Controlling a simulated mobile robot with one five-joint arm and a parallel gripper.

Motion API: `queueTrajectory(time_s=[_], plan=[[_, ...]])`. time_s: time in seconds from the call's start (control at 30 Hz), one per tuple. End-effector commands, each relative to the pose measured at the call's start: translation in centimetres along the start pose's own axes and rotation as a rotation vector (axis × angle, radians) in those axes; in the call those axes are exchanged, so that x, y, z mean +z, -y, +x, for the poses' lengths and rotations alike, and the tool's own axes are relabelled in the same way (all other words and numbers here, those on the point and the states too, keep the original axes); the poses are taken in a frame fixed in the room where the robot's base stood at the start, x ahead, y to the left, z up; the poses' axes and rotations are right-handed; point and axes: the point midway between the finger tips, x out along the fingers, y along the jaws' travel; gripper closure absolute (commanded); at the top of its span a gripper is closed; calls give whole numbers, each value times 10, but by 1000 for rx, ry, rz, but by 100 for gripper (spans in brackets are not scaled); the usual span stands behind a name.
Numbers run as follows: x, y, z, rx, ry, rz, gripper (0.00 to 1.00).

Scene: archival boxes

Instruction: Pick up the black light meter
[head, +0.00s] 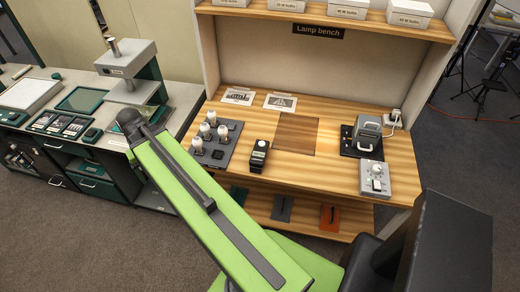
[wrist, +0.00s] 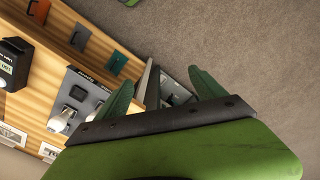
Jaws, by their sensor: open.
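The black light meter (head: 258,155) stands on the wooden lamp bench (head: 335,174), right of a dark grey tray with several white-topped bulbs or sockets. In the wrist view the light meter (wrist: 13,64) is at the left edge, partly cut off, with a small green display showing. My gripper (wrist: 160,82) has its two green fingers spread apart with nothing held between them. The light meter lies well to the left of the fingers in that view. In the head view my green arm crosses in front of the bench's left side, and I cannot make out the fingers there.
The bulb tray (head: 216,142) is close to the meter's left. A wooden square (head: 296,135) and a grey lamp unit (head: 367,135) with a control box (head: 376,180) are to the right. Two printed cards (head: 280,102) lie behind. Coloured items lie on the lower shelf.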

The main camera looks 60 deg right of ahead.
Motion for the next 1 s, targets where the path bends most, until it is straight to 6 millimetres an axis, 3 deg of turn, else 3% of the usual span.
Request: queueTrajectory(time_s=[0.03, 0.13, 0.2, 0.3, 0.4, 0.5, 0.6, 0.77, 1.0], plan=[[-9, -56, -19, 0, 0, 121, 18], [-8, -156, -36, 0, 0, 345, 18], [4, -223, -46, 0, 0, 492, 18], [29, -303, -58, 0, 0, 674, 18], [55, -359, -66, -1, 0, 805, 18], [73, -390, -69, -1, 0, 882, 18], [81, -402, -69, -1, 0, 912, 18], [82, -402, -64, 0, 0, 914, 18], [82, -402, -22, 0, 0, 913, 18]])
